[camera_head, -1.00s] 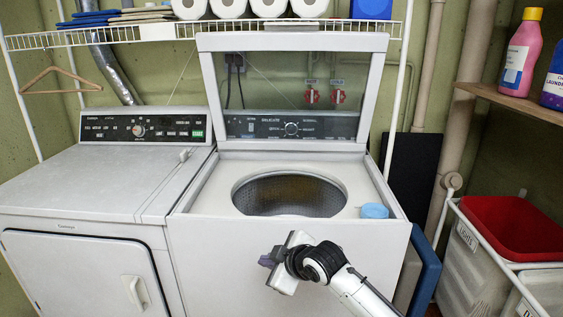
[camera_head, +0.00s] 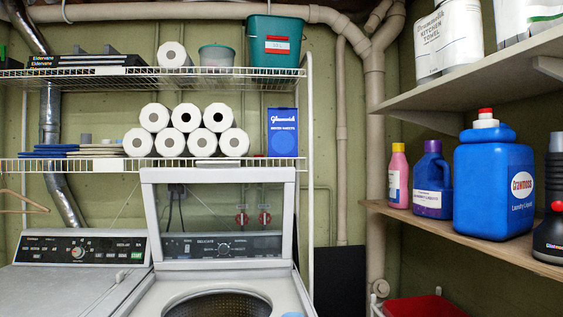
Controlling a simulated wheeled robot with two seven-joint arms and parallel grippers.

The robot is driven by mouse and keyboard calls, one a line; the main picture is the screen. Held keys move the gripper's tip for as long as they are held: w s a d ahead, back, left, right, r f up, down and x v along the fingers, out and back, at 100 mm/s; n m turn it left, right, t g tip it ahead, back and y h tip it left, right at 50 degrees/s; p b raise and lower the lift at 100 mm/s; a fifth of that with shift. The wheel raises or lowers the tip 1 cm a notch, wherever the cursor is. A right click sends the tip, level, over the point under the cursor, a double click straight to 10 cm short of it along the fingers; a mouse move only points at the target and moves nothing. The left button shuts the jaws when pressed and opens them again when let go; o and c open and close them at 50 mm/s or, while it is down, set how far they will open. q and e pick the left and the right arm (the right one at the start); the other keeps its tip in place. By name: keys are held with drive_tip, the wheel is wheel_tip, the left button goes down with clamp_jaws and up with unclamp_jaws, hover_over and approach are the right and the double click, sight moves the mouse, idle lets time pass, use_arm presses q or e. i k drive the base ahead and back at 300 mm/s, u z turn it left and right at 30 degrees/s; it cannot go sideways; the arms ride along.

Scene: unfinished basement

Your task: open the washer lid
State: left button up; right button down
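The washer (camera_head: 136,303) stands at the bottom centre of the head view. Its lid (camera_head: 150,206) is raised upright, a pale frame with a see-through panel. The control panel (camera_head: 222,246) shows through and below it. The round drum opening (camera_head: 217,304) is uncovered and partly cut off by the bottom edge. A sliver of a light blue thing (camera_head: 292,315) shows at the washer top's right front. Neither of my grippers is in view.
A dryer (camera_head: 60,290) stands left of the washer. A wire shelf (camera_head: 80,166) with paper rolls (camera_head: 187,117) and a blue box (camera_head: 282,132) hangs above the lid. Wooden shelves (camera_head: 470,235) with detergent bottles (camera_head: 493,180) are at right. A red bin (camera_head: 425,307) is below.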

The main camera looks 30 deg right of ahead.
sight(206, 171)
drive_tip(key=z, duration=0.7)
drive_tip(key=i, duration=1.5)
drive_tip(key=u, duration=0.55)
